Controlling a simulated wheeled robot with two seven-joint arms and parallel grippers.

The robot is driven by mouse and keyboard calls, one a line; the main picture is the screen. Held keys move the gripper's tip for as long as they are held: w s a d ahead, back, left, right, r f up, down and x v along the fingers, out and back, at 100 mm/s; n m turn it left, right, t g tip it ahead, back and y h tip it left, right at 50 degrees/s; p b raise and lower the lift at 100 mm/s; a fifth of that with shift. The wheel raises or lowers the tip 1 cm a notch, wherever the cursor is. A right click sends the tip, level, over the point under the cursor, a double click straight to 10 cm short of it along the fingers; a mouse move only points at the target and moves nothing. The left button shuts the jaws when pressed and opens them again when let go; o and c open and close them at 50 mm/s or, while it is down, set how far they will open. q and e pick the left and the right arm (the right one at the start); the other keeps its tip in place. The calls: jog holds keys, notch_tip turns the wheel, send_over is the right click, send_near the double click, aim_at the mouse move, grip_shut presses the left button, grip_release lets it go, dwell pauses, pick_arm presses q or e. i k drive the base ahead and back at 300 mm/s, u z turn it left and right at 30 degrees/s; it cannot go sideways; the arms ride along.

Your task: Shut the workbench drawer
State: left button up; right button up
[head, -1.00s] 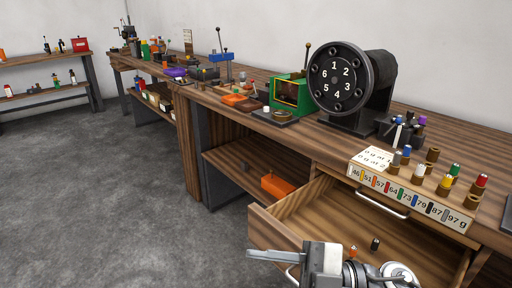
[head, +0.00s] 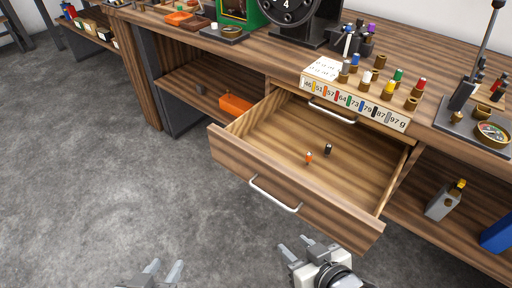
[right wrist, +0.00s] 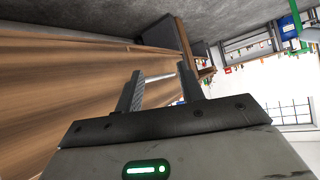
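The workbench drawer is pulled well out; its wooden front (head: 320,205) faces me in the head view. A silver bar handle (head: 275,195) is on that front. Inside lie a small orange piece (head: 309,157) and a small dark piece (head: 327,149). My right gripper (head: 296,244) is open and empty, near the drawer front and below the handle in the picture. In the right wrist view its fingers (right wrist: 160,88) are spread beside the wooden drawer front (right wrist: 70,85). My left gripper (head: 163,270) is open and empty over the floor at the bottom edge.
The bench top (head: 440,128) carries a labelled rack (head: 355,103) with several coloured-top pieces, and a lever device (head: 470,100) at right. An orange box (head: 236,104) sits on the lower shelf left of the drawer. A bottle (head: 445,202) stands on the right shelf. Floor in front is clear.

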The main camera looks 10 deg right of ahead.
aim_at(343, 194)
jog(key=z, duration=1.9)
jog(key=k, duration=0.55)
jog(key=u, duration=0.85)
